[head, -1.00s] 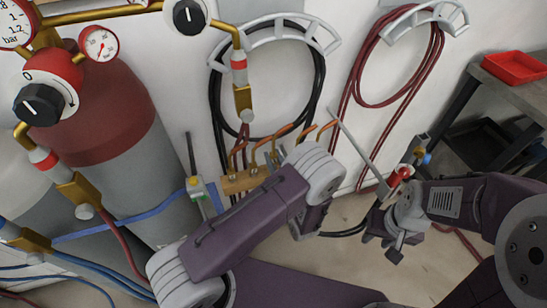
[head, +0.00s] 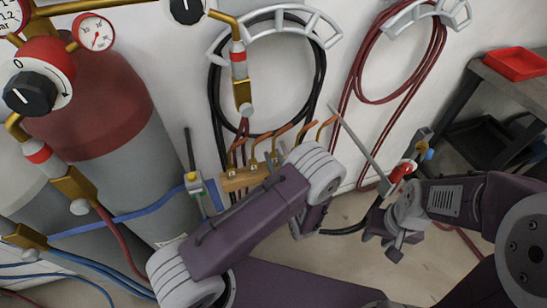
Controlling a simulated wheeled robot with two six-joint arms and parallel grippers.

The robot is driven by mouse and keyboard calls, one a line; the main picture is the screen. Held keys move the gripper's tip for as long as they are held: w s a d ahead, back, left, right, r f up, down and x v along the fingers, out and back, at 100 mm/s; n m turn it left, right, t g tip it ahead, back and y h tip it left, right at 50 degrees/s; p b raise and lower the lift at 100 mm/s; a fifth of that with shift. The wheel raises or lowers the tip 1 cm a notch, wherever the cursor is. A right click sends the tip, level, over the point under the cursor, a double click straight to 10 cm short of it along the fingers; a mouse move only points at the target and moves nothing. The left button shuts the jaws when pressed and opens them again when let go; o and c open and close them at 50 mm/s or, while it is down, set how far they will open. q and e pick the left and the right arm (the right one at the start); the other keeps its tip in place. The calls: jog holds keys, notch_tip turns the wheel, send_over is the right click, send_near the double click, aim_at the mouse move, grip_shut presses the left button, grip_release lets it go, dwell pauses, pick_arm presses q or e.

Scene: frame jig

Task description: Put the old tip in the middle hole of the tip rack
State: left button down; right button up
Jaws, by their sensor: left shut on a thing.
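The tip rack (head: 237,182) is a brass-coloured block low on the wall, its right part hidden behind my left forearm. Several bent copper tips stand along it. The one in the middle of the row (head: 281,133), apparently the old tip, has its lower end hidden. My left gripper (head: 281,157) shows only as a small grey piece beside that tip, shut on it; the rest is behind my arm. I cannot tell whether the tip is in the hole. My right wrist is by the torch (head: 403,169); its gripper (head: 394,246) shows only partly, its jaws unclear.
Gas cylinders (head: 108,110) with regulators and blue hoses fill the left. Black (head: 215,105) and red (head: 345,95) hose coils hang on the wall. A red tray (head: 515,64) sits on a dark cart at the right. Floor between my arms and the wall is mostly clear.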

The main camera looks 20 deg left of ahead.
pick_arm(q)
jog(key=shift+f+b, duration=0.3)
jog(key=shift+f, duration=0.1)
jog(key=c, duration=1.2)
grip_release()
jog(key=shift+o, duration=0.2)
jog(key=shift+s, duration=0.1)
jog(key=p+v, duration=0.1)
jog(key=v, duration=0.8)
